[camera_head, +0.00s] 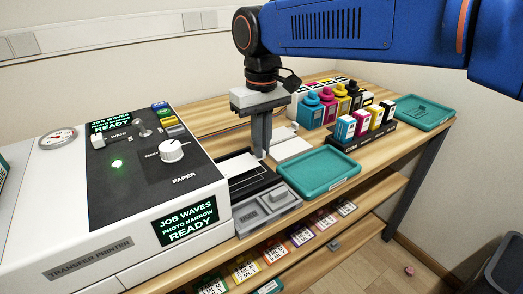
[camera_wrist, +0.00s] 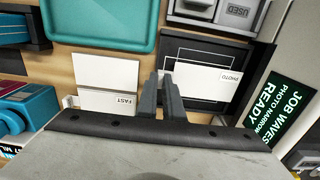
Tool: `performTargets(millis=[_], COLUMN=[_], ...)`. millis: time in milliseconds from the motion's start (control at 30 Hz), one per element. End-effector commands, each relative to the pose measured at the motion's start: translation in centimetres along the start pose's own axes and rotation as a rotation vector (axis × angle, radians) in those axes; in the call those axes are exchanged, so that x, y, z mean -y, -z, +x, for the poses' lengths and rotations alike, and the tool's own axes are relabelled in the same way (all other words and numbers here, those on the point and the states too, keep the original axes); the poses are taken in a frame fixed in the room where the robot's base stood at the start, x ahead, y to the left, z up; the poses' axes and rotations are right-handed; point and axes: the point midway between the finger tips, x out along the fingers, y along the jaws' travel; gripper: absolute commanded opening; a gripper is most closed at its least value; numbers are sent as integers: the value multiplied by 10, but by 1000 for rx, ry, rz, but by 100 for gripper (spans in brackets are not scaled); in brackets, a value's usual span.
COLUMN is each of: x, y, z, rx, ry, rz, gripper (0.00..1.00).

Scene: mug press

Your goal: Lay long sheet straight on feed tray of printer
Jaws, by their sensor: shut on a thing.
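The printer (camera_head: 150,180) stands at the left, its screen reading "JOB WAVES PHOTO NARROW READY". Its black feed tray (camera_head: 262,184) with white outlines sticks out on its right side; it also shows in the wrist view (camera_wrist: 205,48). A white sheet marked PHOTO (camera_wrist: 205,80) lies over the tray, its far end toward the printer; it also shows in the head view (camera_head: 236,165). My gripper (camera_head: 262,154) is shut on the sheet's outer end, seen in the wrist view (camera_wrist: 167,82). Whether the sheet touches the tray is unclear.
Beside the tray lie a blank white sheet (camera_wrist: 108,70) and one marked FAST (camera_wrist: 100,101). A teal tray (camera_head: 318,174) and a grey holder marked USED (camera_head: 266,208) stand in front. Ink bottles (camera_head: 330,105) and cartridges (camera_head: 361,123) stand behind right.

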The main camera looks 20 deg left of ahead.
Motion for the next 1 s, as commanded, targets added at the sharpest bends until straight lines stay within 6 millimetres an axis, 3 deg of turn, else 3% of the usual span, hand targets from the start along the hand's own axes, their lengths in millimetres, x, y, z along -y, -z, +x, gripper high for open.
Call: performTargets(millis=[167,533,633,1000], x=[0,0,0,0], y=[0,0,0,0], z=[21,24,24,21], rx=[1,0,-1,-1], ry=[0,0,0,0], rz=[0,0,0,0], gripper=[0,0,26,26])
